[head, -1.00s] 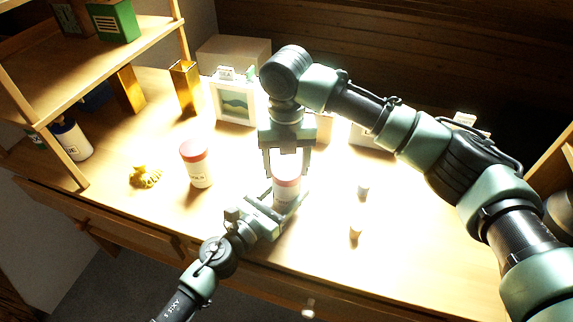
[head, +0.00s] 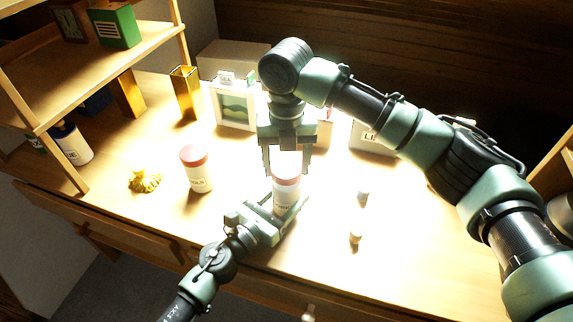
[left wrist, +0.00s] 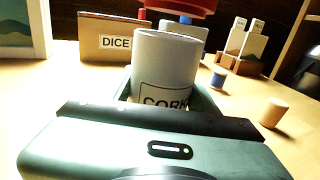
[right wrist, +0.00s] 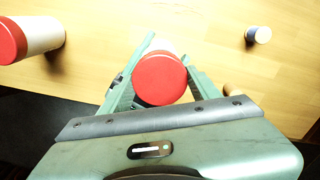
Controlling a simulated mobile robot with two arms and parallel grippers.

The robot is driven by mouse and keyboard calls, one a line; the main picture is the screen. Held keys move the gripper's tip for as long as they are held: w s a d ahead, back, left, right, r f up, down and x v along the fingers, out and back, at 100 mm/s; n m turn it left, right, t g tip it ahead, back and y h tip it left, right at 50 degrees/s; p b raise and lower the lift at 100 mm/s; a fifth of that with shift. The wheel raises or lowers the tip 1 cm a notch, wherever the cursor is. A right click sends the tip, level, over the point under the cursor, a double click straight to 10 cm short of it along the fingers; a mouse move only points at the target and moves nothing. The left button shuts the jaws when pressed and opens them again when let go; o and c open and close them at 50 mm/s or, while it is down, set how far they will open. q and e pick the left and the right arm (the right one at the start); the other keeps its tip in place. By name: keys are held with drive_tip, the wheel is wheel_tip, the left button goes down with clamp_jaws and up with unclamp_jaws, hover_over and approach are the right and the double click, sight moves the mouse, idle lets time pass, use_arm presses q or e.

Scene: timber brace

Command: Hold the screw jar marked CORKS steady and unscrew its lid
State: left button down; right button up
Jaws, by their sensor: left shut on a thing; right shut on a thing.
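The white CORKS jar (head: 286,203) stands upright on the bench. My left gripper (head: 273,213) is shut around its body, and the jar's label faces the left wrist view (left wrist: 165,75). The jar's top rim is visible there, with the red lid (left wrist: 185,6) above it and apart from it. My right gripper (head: 287,160) points down from above and is shut on the lid, which shows as a red disc between its fingers in the right wrist view (right wrist: 160,78). Strong glare washes out the lid's top in the head view.
Another red-lidded white jar (head: 196,172) stands to the left, beside a yellow lump (head: 145,180). Two small pieces, one upper (head: 363,195) and one lower (head: 356,236), stand right of the CORKS jar. A DICE box (left wrist: 112,40) stands behind. A shelf (head: 100,60) occupies the left.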

sight(287, 167)
drive_tip(key=shift+r, duration=2.05)
use_arm(q)
drive_tip(key=shift+c, duration=1.8)
unclamp_jaws()
drive_tip(key=shift+s, duration=0.1)
drive_tip(key=b+v, duration=0.2)
drive_tip(key=v, duration=0.9)
drive_tip(key=shift+f+b, duration=0.15)
drive_tip(key=shift+b, duration=0.25)
use_arm(e)
wheel_tip(287, 167, down, 3)
drive_tip(key=shift+r, duration=0.1)
use_arm(q)
drive_tip(key=shift+s+a, duration=0.35)
